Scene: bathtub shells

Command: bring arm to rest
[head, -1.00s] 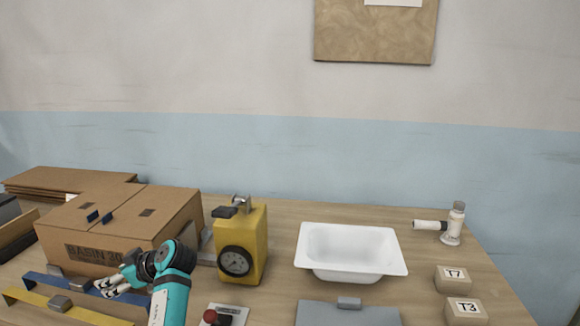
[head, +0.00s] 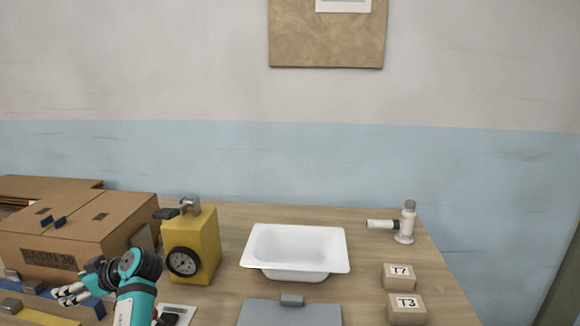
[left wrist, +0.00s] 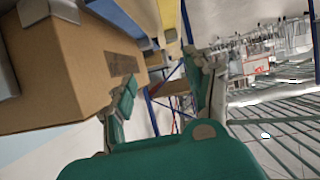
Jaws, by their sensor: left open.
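My left gripper (head: 72,292) is at the lower left of the head view, at the end of my teal arm, in front of the cardboard box (head: 128,226) marked BASIN 30. In the left wrist view its two fingers (left wrist: 165,95) stand apart with nothing between them. The same box (left wrist: 60,70) fills the left of that view, beside the left finger. I cannot tell whether finger and box touch. My right gripper is in neither view.
A yellow block with a dial (head: 203,250) stands right of the arm. A white basin (head: 254,262), a grey plate (head: 270,312), a white fitting (head: 405,225) and blocks T7 (head: 398,283) and T3 (head: 407,316) stand further right. Bare tabletop (head: 365,270) shows between basin and blocks.

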